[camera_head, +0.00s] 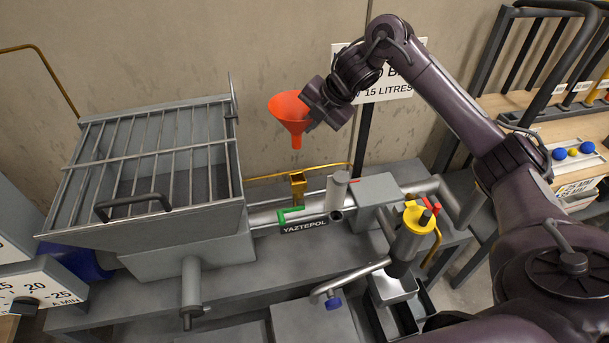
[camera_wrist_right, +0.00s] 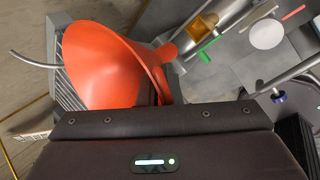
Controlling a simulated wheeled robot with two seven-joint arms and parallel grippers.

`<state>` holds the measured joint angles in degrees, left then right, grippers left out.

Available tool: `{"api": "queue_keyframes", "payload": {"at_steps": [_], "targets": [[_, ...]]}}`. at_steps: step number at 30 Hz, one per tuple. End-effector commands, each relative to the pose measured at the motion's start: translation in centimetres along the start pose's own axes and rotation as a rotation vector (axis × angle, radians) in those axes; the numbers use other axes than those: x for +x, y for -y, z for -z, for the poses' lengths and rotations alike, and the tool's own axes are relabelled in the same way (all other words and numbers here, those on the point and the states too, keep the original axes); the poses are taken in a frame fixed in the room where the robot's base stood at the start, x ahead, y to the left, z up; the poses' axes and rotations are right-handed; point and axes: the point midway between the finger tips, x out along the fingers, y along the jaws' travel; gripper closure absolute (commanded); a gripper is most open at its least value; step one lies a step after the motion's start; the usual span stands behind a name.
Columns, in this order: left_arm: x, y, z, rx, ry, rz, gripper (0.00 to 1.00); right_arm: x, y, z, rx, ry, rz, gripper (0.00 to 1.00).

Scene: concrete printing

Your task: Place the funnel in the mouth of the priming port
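The orange funnel (camera_head: 288,108) is upright, wide mouth up and spout down, in the air in the head view. My right gripper (camera_head: 310,113) is at its right side and appears shut on it; the fingertips are mostly hidden. In the right wrist view the funnel (camera_wrist_right: 105,68) fills the left, in front of the gripper body. A brass square-mouthed port (camera_head: 298,184), which looks like the priming port, rises from the pipe beside a green handle. The spout shows above it in the head view, clearly apart. The port (camera_wrist_right: 201,27) also shows in the right wrist view. My left gripper is out of view.
A grated hopper (camera_head: 150,165) stands left of the port. A grey upright cylinder (camera_head: 337,190) and a yellow-topped cylinder (camera_head: 412,232) stand to its right. A sign (camera_head: 385,75) on a dark post is behind my right gripper. The air between spout and port looks clear.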

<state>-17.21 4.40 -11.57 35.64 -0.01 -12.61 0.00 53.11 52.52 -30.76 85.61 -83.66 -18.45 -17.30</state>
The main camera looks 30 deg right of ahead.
Motion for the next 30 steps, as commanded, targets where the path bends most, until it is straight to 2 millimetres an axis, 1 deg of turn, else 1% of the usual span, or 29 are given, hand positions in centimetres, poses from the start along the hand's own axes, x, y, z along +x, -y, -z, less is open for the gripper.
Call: {"api": "queue_keyframes", "payload": {"at_steps": [1,7,9,12,17,24,27,30], "targets": [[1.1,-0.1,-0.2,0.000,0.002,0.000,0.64,1.9,1.2,0.2,0.006,-0.007,0.003,1.00],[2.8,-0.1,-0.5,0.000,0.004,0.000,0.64,6.4,3.9,0.4,0.006,-0.007,0.001,1.00],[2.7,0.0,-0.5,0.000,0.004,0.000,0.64,7.4,4.5,0.3,0.005,-0.004,0.003,1.00],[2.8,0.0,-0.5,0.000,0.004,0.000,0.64,8.6,5.2,0.3,0.004,-0.001,0.001,1.00],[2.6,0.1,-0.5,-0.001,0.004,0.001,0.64,9.5,5.8,0.3,0.002,0.000,0.000,1.00],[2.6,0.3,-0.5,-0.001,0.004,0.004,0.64,12.4,7.5,0.4,0.003,-0.002,0.000,1.00],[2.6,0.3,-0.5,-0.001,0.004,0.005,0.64,13.0,7.9,0.3,0.002,0.001,0.000,1.00],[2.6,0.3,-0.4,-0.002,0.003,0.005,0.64,13.0,7.9,0.3,0.002,0.002,-0.001,1.00]]}}
